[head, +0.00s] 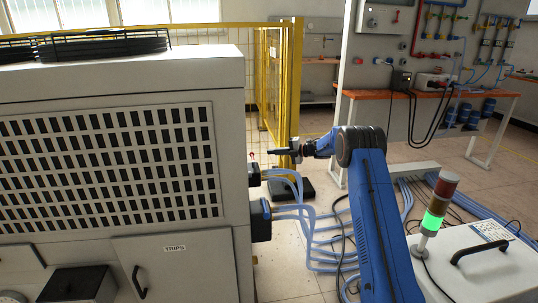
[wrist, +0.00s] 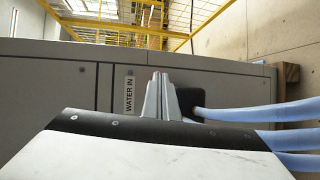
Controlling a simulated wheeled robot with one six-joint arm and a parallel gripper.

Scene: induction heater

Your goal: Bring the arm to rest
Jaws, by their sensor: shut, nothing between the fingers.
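My gripper (head: 272,151) is at the end of my blue arm, level with the right side of the grey cabinet (head: 190,252). Its fingers point left toward the cabinet in the head view. In the wrist view the fingers (wrist: 160,92) are together with nothing between them. They show in front of the cabinet's side panel (wrist: 60,75), beside a "WATER IN" label (wrist: 129,95). Whether they touch the panel cannot be told.
Pale blue hoses (head: 295,211) leave black fittings on the cabinet's side, below my gripper; they also show in the wrist view (wrist: 255,115). A yellow fence (head: 270,90) stands behind. An orange-topped workbench (head: 440,94) is at the back right. Cables lie on the floor.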

